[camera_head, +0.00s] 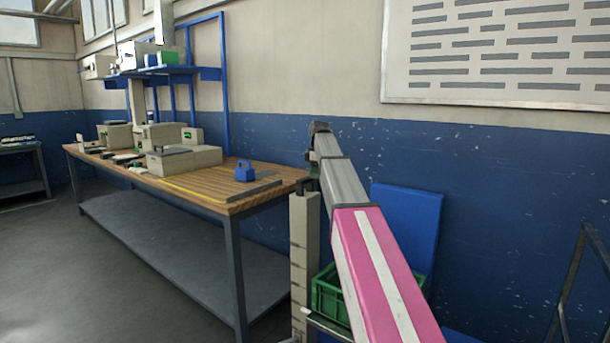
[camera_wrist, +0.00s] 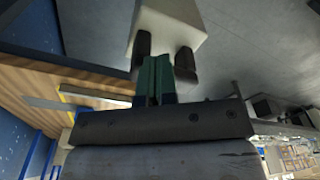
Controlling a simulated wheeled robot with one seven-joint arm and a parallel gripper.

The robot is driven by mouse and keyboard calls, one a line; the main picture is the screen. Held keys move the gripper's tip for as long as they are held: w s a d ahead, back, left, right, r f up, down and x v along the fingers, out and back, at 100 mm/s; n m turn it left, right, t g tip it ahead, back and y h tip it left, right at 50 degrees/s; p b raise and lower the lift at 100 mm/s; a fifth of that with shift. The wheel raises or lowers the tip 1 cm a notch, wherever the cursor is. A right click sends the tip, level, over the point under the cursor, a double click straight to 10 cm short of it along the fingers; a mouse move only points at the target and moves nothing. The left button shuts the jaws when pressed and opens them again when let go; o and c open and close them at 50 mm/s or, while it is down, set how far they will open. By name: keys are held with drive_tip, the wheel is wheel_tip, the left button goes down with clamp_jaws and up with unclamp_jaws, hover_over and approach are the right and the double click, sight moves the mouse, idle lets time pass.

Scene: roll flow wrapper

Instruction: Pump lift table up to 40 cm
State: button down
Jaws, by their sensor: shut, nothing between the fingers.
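I cannot pick out a lift table or its pump lever for certain in either view. My arm, pink with a white stripe and then grey, reaches up from the lower right in the head view. My gripper shows in the wrist view (camera_wrist: 154,72) as green fingers held together, with nothing between them. A pale block (camera_wrist: 170,22) with two dark upright pieces is just beyond the fingertips; I cannot tell whether they touch. In the head view the arm's far end is above a beige column (camera_head: 303,235), and the fingers there are too small to read.
A wooden-topped workbench (camera_head: 185,185) with beige boxes and a blue block (camera_head: 245,172) stands left of the arm. A green crate (camera_head: 328,297) and a blue panel (camera_head: 408,225) are behind the arm. A dark metal frame (camera_head: 575,270) is at right. Floor at left is clear.

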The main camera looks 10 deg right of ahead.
wheel_tip(320, 180, up, 10)
drive_tip(key=d, duration=0.1)
drive_tip(key=shift+s, duration=0.1)
idle(1.5)
